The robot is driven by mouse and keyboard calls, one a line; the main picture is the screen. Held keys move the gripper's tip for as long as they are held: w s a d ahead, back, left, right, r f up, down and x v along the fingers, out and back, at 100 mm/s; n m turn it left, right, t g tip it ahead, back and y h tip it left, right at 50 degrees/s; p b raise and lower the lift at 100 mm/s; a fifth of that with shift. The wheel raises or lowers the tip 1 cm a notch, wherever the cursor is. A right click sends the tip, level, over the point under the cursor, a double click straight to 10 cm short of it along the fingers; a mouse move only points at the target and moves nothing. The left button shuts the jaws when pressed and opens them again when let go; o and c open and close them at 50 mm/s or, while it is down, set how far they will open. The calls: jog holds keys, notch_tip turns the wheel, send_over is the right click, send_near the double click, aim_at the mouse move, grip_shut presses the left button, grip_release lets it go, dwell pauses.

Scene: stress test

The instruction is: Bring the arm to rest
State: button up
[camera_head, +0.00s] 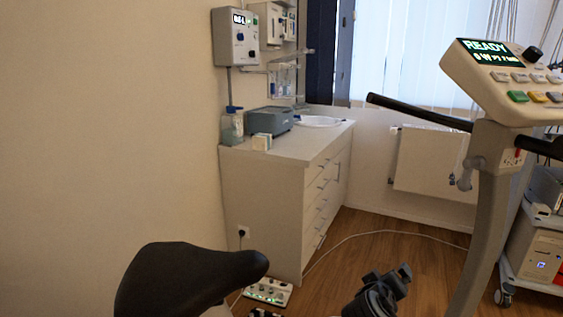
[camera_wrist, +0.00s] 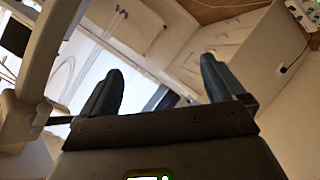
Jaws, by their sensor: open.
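My gripper (camera_head: 384,281) shows dark at the bottom of the head view, over the wood floor, left of the exercise bike's grey column (camera_head: 490,215). In the wrist view, my gripper (camera_wrist: 162,70) has its two dark fingers spread wide apart. Nothing is between them. The wrist picture is upside down and tilted, with the white cabinet (camera_wrist: 215,50) beyond the fingers and the bike's column (camera_wrist: 45,55) at the left. Most of my arm is out of view.
A black saddle (camera_head: 185,280) stands at the bottom left. A handlebar (camera_head: 420,112) and a console (camera_head: 505,80) reading READY are at the right. A white drawer cabinet (camera_head: 265,205) stands behind. A multi-socket box (camera_head: 268,292) and a cable lie on the floor.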

jog(key=s+a+f+y, duration=0.3)
jog(key=s+f, duration=0.7)
jog(key=s, duration=0.4)
jog(key=s+a+t+y, duration=0.1)
jog(key=s+a+y, duration=0.15)
jog(key=s, duration=1.45)
jog(key=s+d+r+m+t+y, duration=0.1)
jog(key=s+r, duration=0.8)
jog(key=s, duration=0.2)
jog(key=s+d+r+m+t+y, duration=0.1)
jog(key=s+r+m, duration=0.1)
jog(key=s+r, duration=0.7)
jog(key=s, duration=0.3)
jog(key=shift+s+r+t, duration=0.15)
jog(key=shift+r+t, duration=0.15)
jog(key=shift+r, duration=0.05)
